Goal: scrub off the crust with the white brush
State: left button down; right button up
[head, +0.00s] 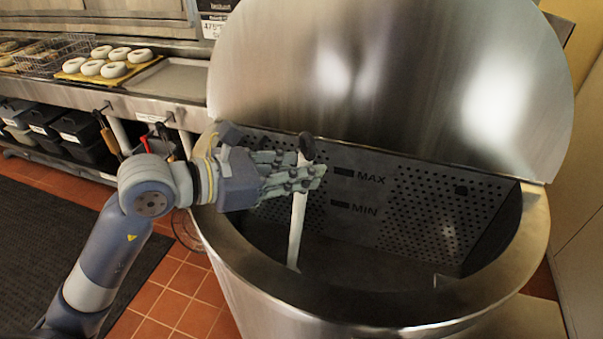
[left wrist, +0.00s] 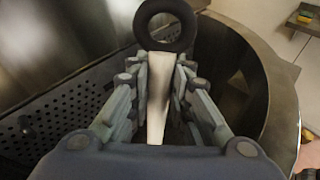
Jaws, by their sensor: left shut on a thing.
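My left gripper (head: 300,176) is shut on the handle of the white brush (head: 297,232), above the left part of the open steel kettle (head: 222,225). The brush is nearly upright, with a black ring at its top and its lower end down inside the kettle. Its bristles are hidden. In the left wrist view the white handle (left wrist: 158,95) runs between the fingers of the gripper (left wrist: 160,75). A small dark patch (head: 461,190) on the perforated panel, right of the MAX mark, may be the crust; I cannot tell for sure. My right gripper is not in view.
The perforated panel (head: 400,222) with MAX and MIN marks crosses the kettle's inside. The raised lid (head: 400,70) stands behind. A counter at the left back holds a yellow tray of bagels (head: 115,68) and a wire basket (head: 52,58). Open room lies inside the kettle's right part.

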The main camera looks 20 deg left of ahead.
pick_arm(q)
jog(key=s+r+p, duration=0.2)
jog(key=r+p, duration=1)
jog(key=r, duration=0.8)
jog(key=s+r+p, duration=0.3)
jog(key=r+p, duration=1)
jog(key=r, duration=0.7)
jog(key=shift+r, duration=0.2)
jog(key=shift+a, duration=0.1)
